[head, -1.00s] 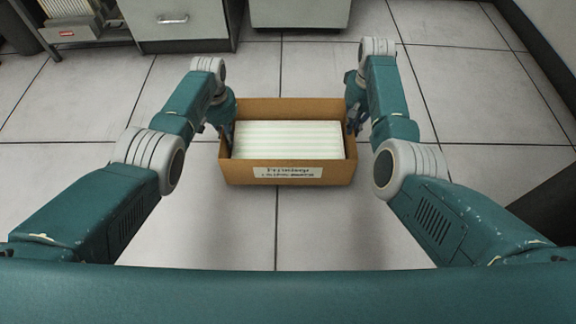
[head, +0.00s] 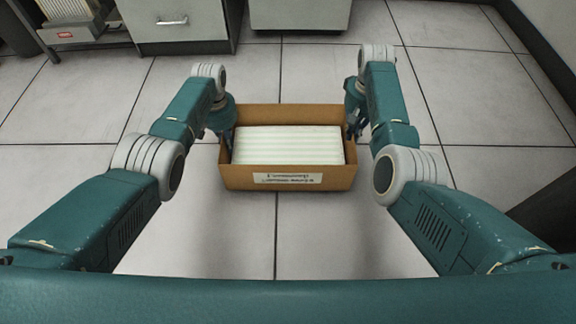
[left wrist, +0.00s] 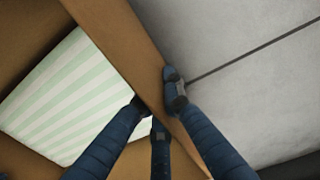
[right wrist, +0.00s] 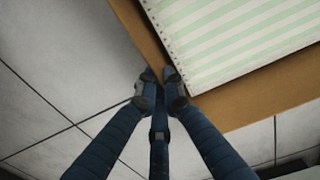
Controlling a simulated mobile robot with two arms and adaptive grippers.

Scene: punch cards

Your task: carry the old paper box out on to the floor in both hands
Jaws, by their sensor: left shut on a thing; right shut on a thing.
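The old paper box (head: 238,179) is an open brown cardboard box with a white label (head: 287,179) on its near wall. A stack of pale green-striped paper (head: 288,146) lies inside. My left gripper (head: 231,138) is shut on the box's left wall; the left wrist view shows its fingers (left wrist: 158,98) on both sides of that wall (left wrist: 118,42). My right gripper (head: 352,126) is shut on the right wall; the right wrist view shows its fingers (right wrist: 160,88) at that wall's edge (right wrist: 140,36). The box looks level. I cannot tell its height above the floor.
Pale tiled floor (head: 480,95) lies around the box, with clear room on both sides and nearer me. Grey cabinets (head: 182,24) stand at the back left and back middle (head: 300,12). A dark object (head: 548,212) is at the right edge.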

